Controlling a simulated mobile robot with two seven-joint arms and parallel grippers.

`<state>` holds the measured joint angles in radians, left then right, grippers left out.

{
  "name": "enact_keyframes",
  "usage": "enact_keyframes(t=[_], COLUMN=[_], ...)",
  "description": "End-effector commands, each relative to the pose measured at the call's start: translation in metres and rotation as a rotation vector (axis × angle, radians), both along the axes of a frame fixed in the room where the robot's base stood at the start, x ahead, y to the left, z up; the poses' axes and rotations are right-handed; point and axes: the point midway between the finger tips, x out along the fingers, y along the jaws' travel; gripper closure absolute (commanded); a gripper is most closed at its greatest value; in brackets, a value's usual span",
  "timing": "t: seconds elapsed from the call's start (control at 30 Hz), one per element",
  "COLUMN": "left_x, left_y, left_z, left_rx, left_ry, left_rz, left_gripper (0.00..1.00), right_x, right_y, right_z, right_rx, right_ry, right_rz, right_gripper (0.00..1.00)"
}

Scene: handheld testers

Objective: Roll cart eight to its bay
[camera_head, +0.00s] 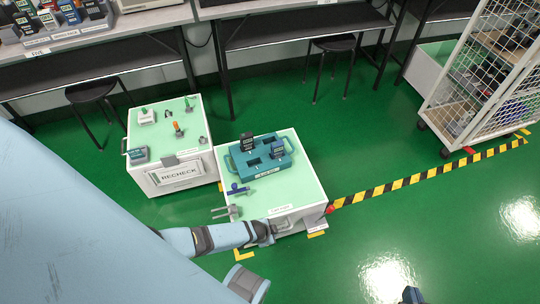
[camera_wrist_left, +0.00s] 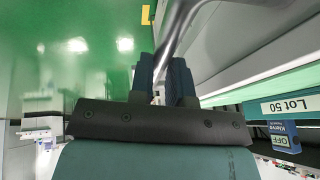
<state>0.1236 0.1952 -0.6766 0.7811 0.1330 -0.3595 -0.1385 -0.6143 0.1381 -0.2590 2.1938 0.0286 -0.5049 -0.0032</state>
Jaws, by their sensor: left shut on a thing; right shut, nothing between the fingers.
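A white cart with a pale green top (camera_head: 308,184) stands at the middle of the head view; its front label is too small to read. A teal tray (camera_head: 240,163) with dark and blue handheld testers lies on it. My left gripper (camera_head: 268,232) is at the cart's near side. In the left wrist view its fingers (camera_wrist_left: 164,82) are shut on a grey metal bar (camera_wrist_left: 181,28), the cart's handle. A "Lot 50" label and a blue tester (camera_wrist_left: 283,136) show there. My right gripper (camera_head: 412,296) is only a dark tip at the bottom edge, away from the cart.
A second white cart, marked RECHECK (camera_head: 176,174), stands close on the left. Yellow floor marks (camera_head: 244,255) lie by the cart. Black-yellow tape (camera_head: 430,174) runs right to a wire cage trolley (camera_head: 487,75). Benches and stools (camera_head: 335,43) line the back. Green floor is open at right.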

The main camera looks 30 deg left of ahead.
Motion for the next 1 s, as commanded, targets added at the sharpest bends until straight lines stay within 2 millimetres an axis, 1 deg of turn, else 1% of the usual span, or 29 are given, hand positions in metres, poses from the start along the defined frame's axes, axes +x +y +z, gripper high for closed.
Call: enact_keyframes(t=[0.03,0.43,0.47,0.5,0.53,0.57,0.87,0.93,1.0], left_x=[-0.003,-0.005,-0.005,-0.006,-0.005,-0.005,-0.004,-0.006,-0.01], left_y=[-0.002,-0.005,-0.005,-0.005,-0.005,-0.004,-0.002,-0.001,0.0], left_z=[-0.001,-0.002,-0.002,-0.002,-0.002,-0.002,0.002,0.009,0.019], left_rx=[-0.001,-0.004,-0.004,-0.004,-0.005,-0.004,-0.002,-0.002,-0.003], left_ry=[0.005,0.008,0.008,0.008,0.008,0.008,0.003,0.003,0.004], left_rz=[0.0,-0.002,-0.002,-0.002,-0.001,-0.002,0.0,0.0,-0.001], left_gripper=[1.0,1.0,0.76,0.67,0.6,0.58,0.58,0.58,0.58], right_x=[0.0,0.0,0.0,0.0,0.0,0.0,0.0,0.0,0.0], right_y=[0.0,0.0,0.0,0.0,0.0,0.0,0.001,0.0,0.0], right_z=[0.0,0.0,0.0,0.0,0.0,0.0,0.002,0.006,0.011], right_rx=[0.0,0.001,0.001,0.001,0.001,0.001,0.001,-0.001,-0.006], right_ry=[0.0,0.0,0.0,0.0,0.001,0.001,0.001,0.002,0.004], right_rz=[0.0,0.0,0.0,0.0,0.0,0.0,0.0,0.001,0.001], right_gripper=[1.0,1.0,1.0,1.0,1.0,1.0,1.0,1.0,1.0])
